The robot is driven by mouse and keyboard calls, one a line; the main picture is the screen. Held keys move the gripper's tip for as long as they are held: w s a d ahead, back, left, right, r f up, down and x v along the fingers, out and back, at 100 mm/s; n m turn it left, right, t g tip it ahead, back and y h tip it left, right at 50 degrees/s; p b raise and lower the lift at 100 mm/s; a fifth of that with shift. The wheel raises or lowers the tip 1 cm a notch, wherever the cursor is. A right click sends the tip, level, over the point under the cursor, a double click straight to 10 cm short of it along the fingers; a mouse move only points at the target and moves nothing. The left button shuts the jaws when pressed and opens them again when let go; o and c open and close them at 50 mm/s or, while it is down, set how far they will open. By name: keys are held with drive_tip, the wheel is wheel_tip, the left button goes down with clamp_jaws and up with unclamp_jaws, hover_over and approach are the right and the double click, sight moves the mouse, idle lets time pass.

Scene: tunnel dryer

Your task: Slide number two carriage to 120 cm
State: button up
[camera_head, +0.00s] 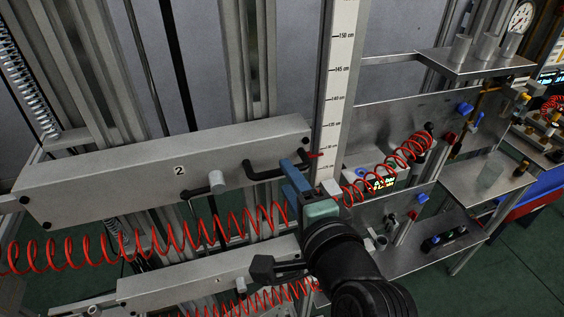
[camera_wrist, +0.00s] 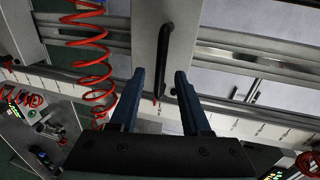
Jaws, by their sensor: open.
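The number two carriage (camera_head: 130,175) is a long grey box with a "2" label (camera_head: 180,170). A black bar handle (camera_head: 262,172) is on its front near the right end. A red pointer (camera_head: 315,155) at that end lies against the white upright scale (camera_head: 338,70), below the 135 cm mark; its exact reading is too small to tell. My gripper (camera_head: 293,163) is open at the handle's right end. In the wrist view, my blue fingers (camera_wrist: 160,74) stand on either side of the handle's (camera_wrist: 166,45) lower part, with gaps; contact is not visible.
A lower carriage (camera_head: 200,284) hangs beneath, partly hidden by my arm. Metal shelves (camera_head: 475,62) with valves and a display (camera_head: 378,181) stand right of the scale. Vertical rails (camera_head: 245,60) above the carriage look clear.

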drive_tip(key=shift+p+x, duration=0.4)
drive_tip(key=shift+x, duration=1.65)
clamp_jaws()
